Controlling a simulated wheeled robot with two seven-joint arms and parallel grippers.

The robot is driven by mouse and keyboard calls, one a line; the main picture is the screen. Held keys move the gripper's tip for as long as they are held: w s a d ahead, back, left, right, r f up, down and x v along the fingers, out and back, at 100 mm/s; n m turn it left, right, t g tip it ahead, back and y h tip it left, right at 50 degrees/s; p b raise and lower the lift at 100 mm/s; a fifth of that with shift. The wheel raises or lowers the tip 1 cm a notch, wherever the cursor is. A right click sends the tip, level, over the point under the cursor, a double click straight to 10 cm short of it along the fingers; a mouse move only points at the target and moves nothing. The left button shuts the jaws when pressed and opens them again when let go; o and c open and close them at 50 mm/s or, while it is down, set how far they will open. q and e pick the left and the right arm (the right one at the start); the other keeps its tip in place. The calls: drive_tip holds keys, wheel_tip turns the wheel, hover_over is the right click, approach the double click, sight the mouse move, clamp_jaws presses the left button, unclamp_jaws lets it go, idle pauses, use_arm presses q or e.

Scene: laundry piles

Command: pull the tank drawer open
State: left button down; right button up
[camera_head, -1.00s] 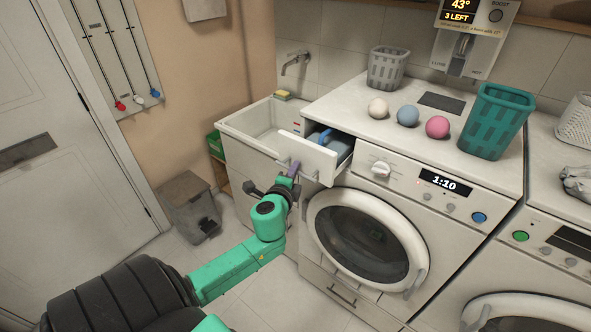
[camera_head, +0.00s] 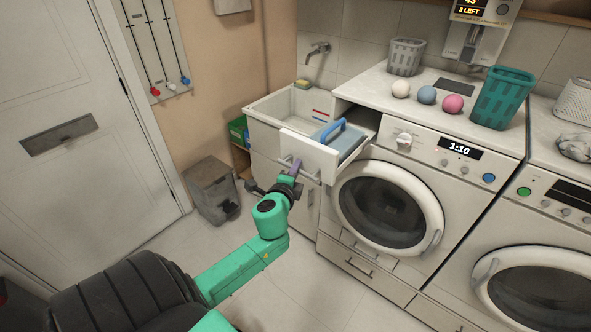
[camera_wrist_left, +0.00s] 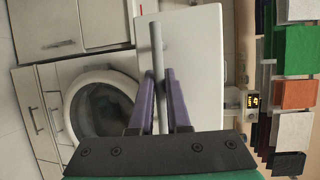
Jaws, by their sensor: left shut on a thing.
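The tank drawer (camera_head: 308,150) sticks out from the upper left of the nearer washing machine, with its white front panel towards me. In it lies a grey-blue tank (camera_head: 350,143) with a blue handle (camera_head: 331,130). My left gripper (camera_head: 296,168) is at the drawer front, shut on the drawer's bar handle. In the left wrist view, the purple fingers (camera_wrist_left: 163,100) lie on either side of the grey bar handle (camera_wrist_left: 157,65), in front of the white panel (camera_wrist_left: 195,60). My right gripper is not in view.
The washing machine (camera_head: 385,205) has a closed round door under the drawer. A sink (camera_head: 262,107) stands behind and left of the drawer. A grey bin (camera_head: 212,190) stands on the floor to the left. Dryer balls and a teal basket (camera_head: 502,98) sit on top. The floor in front is clear.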

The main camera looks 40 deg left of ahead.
use_arm(q)
drive_tip(key=c, duration=1.2)
unclamp_jaws()
drive_tip(key=shift+a, duration=0.1)
drive_tip(key=shift+o, duration=0.2)
drive_tip(key=shift+s+d, duration=0.2)
drive_tip(key=shift+s, duration=0.1)
drive_tip(key=b+v, duration=0.3)
drive_tip(key=v, duration=1)
drive_tip(key=shift+s+r+b, duration=0.2)
drive_tip(key=shift+s+b, duration=0.1)
drive_tip(key=shift+s, duration=0.05)
drive_tip(key=shift+f, duration=0.1)
